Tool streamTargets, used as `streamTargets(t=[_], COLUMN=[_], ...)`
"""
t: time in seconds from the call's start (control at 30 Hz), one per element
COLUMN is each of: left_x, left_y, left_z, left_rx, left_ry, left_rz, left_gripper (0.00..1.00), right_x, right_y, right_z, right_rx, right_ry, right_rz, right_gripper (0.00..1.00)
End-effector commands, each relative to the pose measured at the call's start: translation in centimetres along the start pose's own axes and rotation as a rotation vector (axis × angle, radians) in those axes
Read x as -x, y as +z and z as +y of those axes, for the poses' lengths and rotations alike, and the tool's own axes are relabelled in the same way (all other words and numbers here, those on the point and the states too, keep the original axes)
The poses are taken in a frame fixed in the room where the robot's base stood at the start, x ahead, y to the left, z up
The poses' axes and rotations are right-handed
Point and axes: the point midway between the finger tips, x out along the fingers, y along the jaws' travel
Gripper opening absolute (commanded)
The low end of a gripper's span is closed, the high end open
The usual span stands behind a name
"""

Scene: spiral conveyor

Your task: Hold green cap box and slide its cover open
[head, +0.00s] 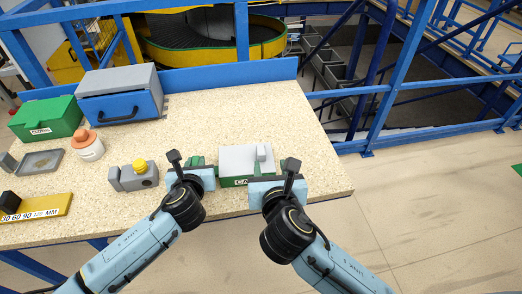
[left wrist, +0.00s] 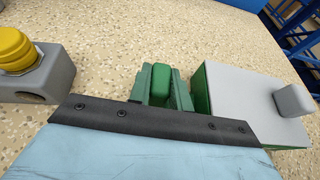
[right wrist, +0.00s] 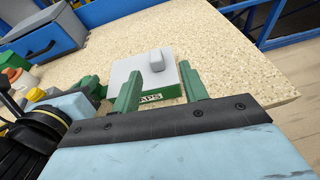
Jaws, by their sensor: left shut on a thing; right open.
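The green cap box (head: 233,181) stands near the front edge of the table, with a grey cover (head: 238,158) on top. The cover has a raised grey knob (head: 261,152) and looks closed. My left gripper (head: 197,164) is at the box's left side, its green fingers shut on a green tab (left wrist: 160,84) that sticks out from the box. In the right wrist view the box's label (right wrist: 150,98) partly shows. My right gripper (right wrist: 160,88) is open at the front of the box, below the knob, its fingers apart and the cover beyond them.
Left of the box is a grey block with a yellow knob (head: 140,166). The table right of the box is clear.

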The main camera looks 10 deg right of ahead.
Motion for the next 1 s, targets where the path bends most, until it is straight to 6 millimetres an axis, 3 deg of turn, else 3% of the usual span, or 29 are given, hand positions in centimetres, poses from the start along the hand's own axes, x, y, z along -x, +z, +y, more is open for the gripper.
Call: streamTargets(t=[0.03, 0.27, 0.7, 1.0], left_x=[0.0, 0.0, 0.1, 0.0], left_y=[-0.8, -0.8, -0.9, -0.9], left_z=[0.1, 0.1, 0.1, 0.1], left_rx=[-0.002, -0.002, -0.003, -0.003], left_ry=[0.002, 0.002, 0.002, 0.002], left_rz=[0.015, 0.016, 0.016, 0.017], left_gripper=[0.0, 0.0, 0.0, 0.0], right_x=[0.3, 0.3, -7.4, -10.7], right_y=[-0.3, -0.7, -1.2, -1.4], right_z=[0.4, 1.0, 1.1, 1.1], right_rx=[0.003, 0.032, 0.032, 0.032], right_ry=[0.003, 0.011, 0.01, 0.012], right_rz=[0.025, 0.07, 0.069, 0.067], right_gripper=[0.44, 0.44, 0.44, 0.44])
